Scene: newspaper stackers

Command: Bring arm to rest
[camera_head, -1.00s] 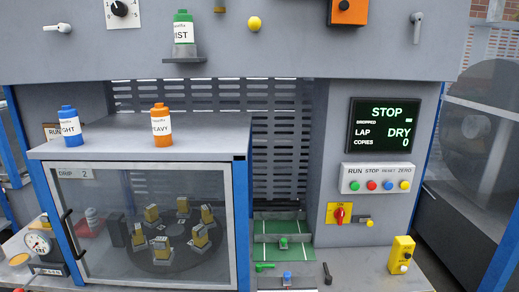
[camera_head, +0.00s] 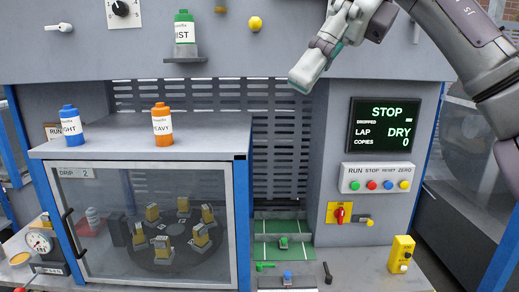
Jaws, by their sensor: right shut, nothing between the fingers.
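My right arm (camera_head: 465,45) comes in from the upper right. My right gripper (camera_head: 306,73) is shut and empty. It hangs in the air in front of the machine's grey upper panel, up and to the left of the display screen (camera_head: 381,125). Its fingertips point down and left and appear clear of everything. My left gripper is not in view.
A green bottle (camera_head: 184,30) stands on a small shelf left of the gripper. Blue (camera_head: 70,125) and orange (camera_head: 161,123) bottles stand on the cabinet top (camera_head: 200,140). Coloured buttons (camera_head: 380,185) sit below the screen. A yellow box (camera_head: 401,253) stands at the lower right.

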